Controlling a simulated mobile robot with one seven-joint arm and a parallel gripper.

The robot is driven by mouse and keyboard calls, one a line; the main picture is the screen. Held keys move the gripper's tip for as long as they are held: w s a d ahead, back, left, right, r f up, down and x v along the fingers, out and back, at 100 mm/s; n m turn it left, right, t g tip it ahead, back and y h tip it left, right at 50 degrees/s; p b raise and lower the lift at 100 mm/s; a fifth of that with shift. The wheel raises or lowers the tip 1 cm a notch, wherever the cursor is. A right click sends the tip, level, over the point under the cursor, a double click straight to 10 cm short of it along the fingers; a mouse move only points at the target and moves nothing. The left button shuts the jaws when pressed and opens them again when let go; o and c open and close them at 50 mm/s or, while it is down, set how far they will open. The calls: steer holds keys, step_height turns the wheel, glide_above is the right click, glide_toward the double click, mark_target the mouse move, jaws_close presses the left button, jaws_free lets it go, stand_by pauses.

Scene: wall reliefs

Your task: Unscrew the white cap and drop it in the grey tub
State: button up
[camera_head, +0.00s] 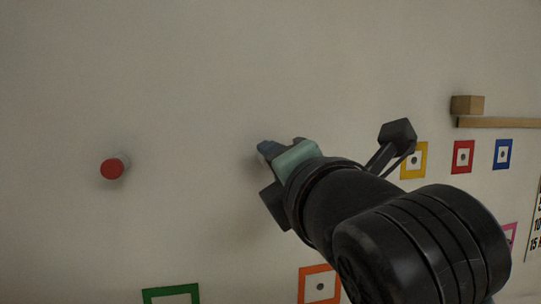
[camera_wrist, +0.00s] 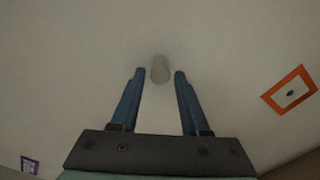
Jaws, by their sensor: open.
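A pale, greyish-white round cap (camera_wrist: 160,74) shows in the wrist view against the wall. My gripper (camera_wrist: 159,73) is open, with one blue finger on each side of the cap in that picture. Gaps show between the cap and both fingers, and I cannot tell how far the tips are from the wall. In the head view my gripper (camera_head: 268,149) is near the wall at the middle, and it hides the white cap there. I do not see the grey tub in either view.
A red-ended round knob (camera_head: 112,169) sticks out of the wall at left. A wooden ledge (camera_head: 500,123) bears a wooden block (camera_head: 467,105) at right. Coloured square frames, including an orange one (camera_head: 319,285), mark the lower wall. The wall between knob and gripper is bare.

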steer(key=m+p, duration=0.4)
steer(key=m, duration=0.8)
jaws_close()
steer(key=n+b, duration=0.2)
steer(key=n, duration=0.2)
steer(key=shift+r+n, duration=0.1)
steer(key=shift+n, duration=0.3)
steer(key=shift+d, duration=0.1)
